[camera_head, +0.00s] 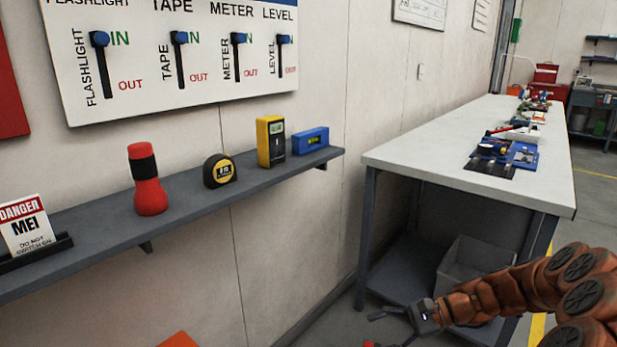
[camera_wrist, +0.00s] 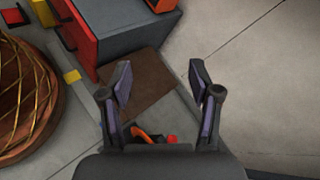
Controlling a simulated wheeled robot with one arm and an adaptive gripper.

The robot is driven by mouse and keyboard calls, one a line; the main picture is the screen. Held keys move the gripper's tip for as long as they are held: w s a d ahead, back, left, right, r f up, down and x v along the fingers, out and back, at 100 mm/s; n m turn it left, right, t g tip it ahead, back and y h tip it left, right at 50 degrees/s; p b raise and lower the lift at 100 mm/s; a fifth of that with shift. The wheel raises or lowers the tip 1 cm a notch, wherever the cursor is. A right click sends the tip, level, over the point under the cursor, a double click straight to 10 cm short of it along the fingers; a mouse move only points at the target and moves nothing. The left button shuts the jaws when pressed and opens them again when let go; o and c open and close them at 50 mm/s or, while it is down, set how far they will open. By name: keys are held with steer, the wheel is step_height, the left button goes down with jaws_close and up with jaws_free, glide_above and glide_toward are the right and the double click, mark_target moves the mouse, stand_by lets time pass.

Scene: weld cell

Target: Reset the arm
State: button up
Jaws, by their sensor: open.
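My gripper (camera_head: 390,318) is at the lower right of the head view, at the end of my orange arm, in front of the workbench and below the shelf's height. In the wrist view its two fingers (camera_wrist: 160,85) are spread apart with nothing between them. They point down toward the floor and a brown flat patch (camera_wrist: 138,82). No object is held.
A grey wall shelf (camera_head: 105,225) carries a red flashlight (camera_head: 148,185), tape measure (camera_head: 219,171), yellow meter (camera_head: 270,142), blue level (camera_head: 310,141) and danger sign (camera_head: 26,228). A tool board (camera_head: 200,90) hangs above. The workbench (camera_head: 430,155) stands right, a grey bin (camera_head: 470,270) beneath.

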steer(key=s+a+r+n+g+h+p, duration=0.25)
steer(key=s+r+n+p, duration=0.2)
steer(key=s+r, duration=0.45)
steer(key=s+a+r+n+g+h+p, duration=0.1)
steer(key=s+a+r+n+h+p, duration=0.4)
steer(key=s+r, duration=0.4)
steer(key=s+d+r+n+t+h+p, duration=0.1)
steer(key=s+d+r+n+h+p, duration=0.2)
steer(key=s+d+r+p, duration=0.6)
steer(key=s+r+h+p, duration=0.2)
steer(key=s+r+p, duration=0.1)
steer(key=s, duration=0.2)
steer(key=shift+d+r, duration=0.15)
steer(key=shift+r, duration=0.25)
